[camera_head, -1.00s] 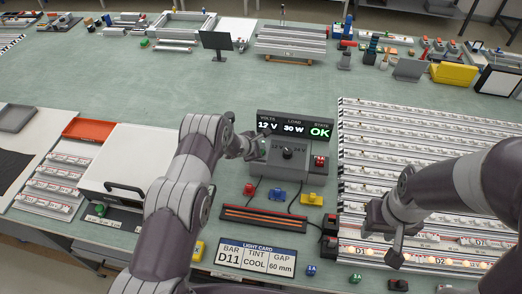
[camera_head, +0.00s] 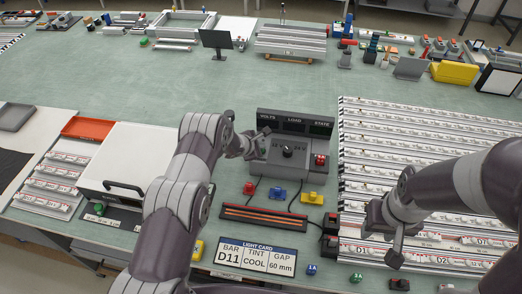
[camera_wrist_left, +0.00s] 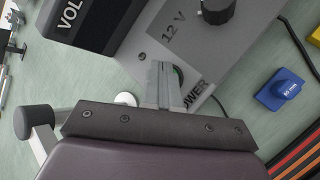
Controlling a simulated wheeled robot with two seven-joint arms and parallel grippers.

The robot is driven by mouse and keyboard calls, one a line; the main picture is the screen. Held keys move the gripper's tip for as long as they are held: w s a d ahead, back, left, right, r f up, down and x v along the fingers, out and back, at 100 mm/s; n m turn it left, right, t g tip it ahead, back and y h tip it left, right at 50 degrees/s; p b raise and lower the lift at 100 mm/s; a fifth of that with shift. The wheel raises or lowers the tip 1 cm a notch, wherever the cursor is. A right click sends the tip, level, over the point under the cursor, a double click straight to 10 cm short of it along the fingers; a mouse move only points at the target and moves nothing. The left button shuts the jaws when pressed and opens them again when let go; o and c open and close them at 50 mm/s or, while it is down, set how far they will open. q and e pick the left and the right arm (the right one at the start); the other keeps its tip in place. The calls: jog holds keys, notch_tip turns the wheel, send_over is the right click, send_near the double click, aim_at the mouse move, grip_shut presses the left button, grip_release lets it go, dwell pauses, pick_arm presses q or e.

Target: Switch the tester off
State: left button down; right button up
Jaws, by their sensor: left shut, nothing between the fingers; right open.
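The tester (camera_head: 309,155) is a grey box with a black display (camera_head: 295,124) on top, a dark knob and a red button. The display is dark, with only the printed words volts, load and state. My left gripper (camera_head: 257,150) is shut and empty at the tester's left front. My right gripper (camera_head: 385,237) is open over the front of the light bars (camera_head: 430,150), whose lamps are unlit.
Red, blue (camera_head: 277,194) and yellow (camera_head: 312,198) blocks stand before the tester, with cables running past them. A dark strip with orange lines (camera_head: 262,217) and a light card (camera_head: 254,258) lie in front. A white lidded box (camera_head: 145,155) is left.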

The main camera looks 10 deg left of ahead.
pick_arm(q)
jog(key=shift+f, duration=0.25)
jog(key=shift+r, duration=0.55)
jog(key=shift+r+p, duration=0.55)
jog(key=shift+r, duration=2.4)
